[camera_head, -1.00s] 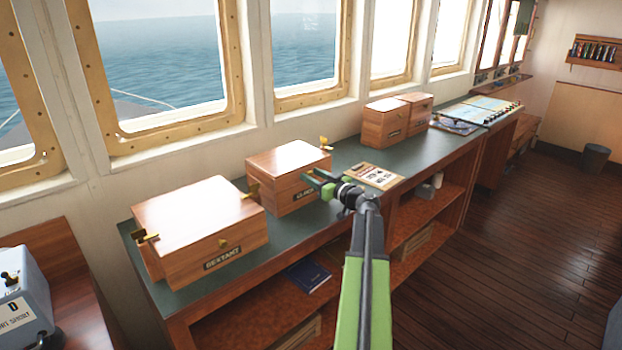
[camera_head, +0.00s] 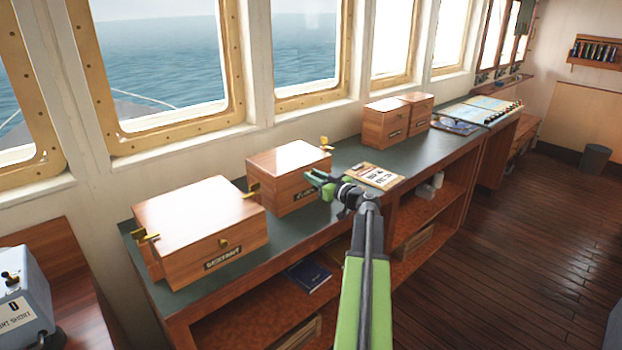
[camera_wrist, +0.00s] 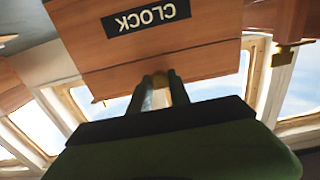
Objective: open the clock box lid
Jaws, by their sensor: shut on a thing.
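The clock box (camera_head: 275,178) is a brown wooden box with a black label on its front, standing on the green-topped counter (camera_head: 345,158). Its lid (camera_head: 288,156) looks closed and flat. The wrist view shows the box upside down, with its CLOCK label (camera_wrist: 147,18). My gripper (camera_head: 312,177) is at the upper front of this box. In the wrist view my gripper (camera_wrist: 163,82) is shut on the small brass knob (camera_wrist: 178,88) at the box's front. The fingers partly hide the knob.
The larger sextant box (camera_head: 200,225) stands to the left on the counter. A clipboard (camera_head: 375,176) lies just right of the clock box. Two smaller wooden boxes (camera_head: 385,125) stand farther back. Windows run behind the counter. Open floor (camera_head: 510,220) is at right.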

